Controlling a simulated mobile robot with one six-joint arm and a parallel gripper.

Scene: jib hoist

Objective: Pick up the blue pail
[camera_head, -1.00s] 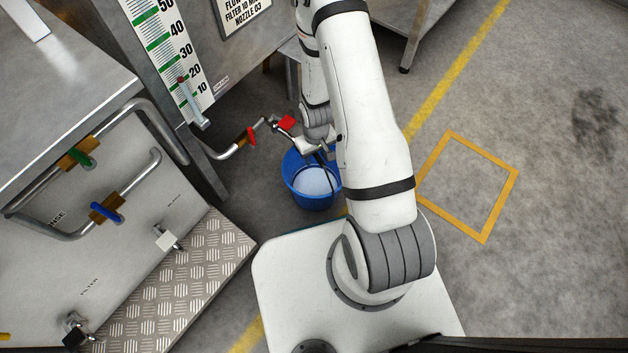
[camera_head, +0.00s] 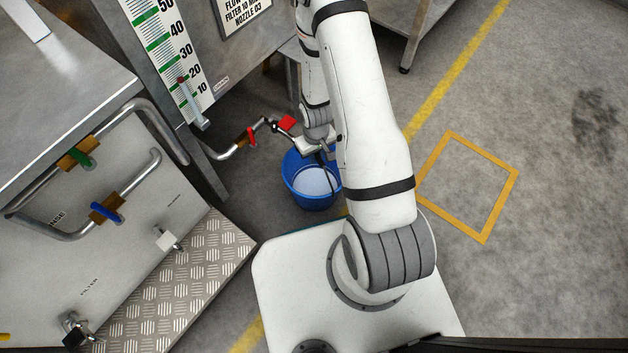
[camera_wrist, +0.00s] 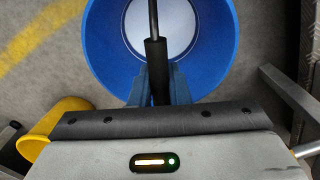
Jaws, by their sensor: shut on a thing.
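The blue pail (camera_head: 300,186) stands upright on the floor below the red-handled nozzle, in front of the steel tank, in the head view. A pale round area shows inside it, liquid or its bottom; I cannot tell which. In the wrist view the pail (camera_wrist: 222,45) fills the top middle, with its dark handle running across its opening. My gripper (camera_wrist: 158,88) is shut on the dark grip of that handle. In the head view my arm partly hides the pail's right side and the gripper.
A pipe with a red valve handle (camera_head: 252,137) reaches out just left of the pail. A tread-plate step (camera_head: 185,285) lies at lower left. A yellow square outline (camera_head: 482,240) marks clear floor at right. A yellow object (camera_wrist: 62,122) shows at left in the wrist view.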

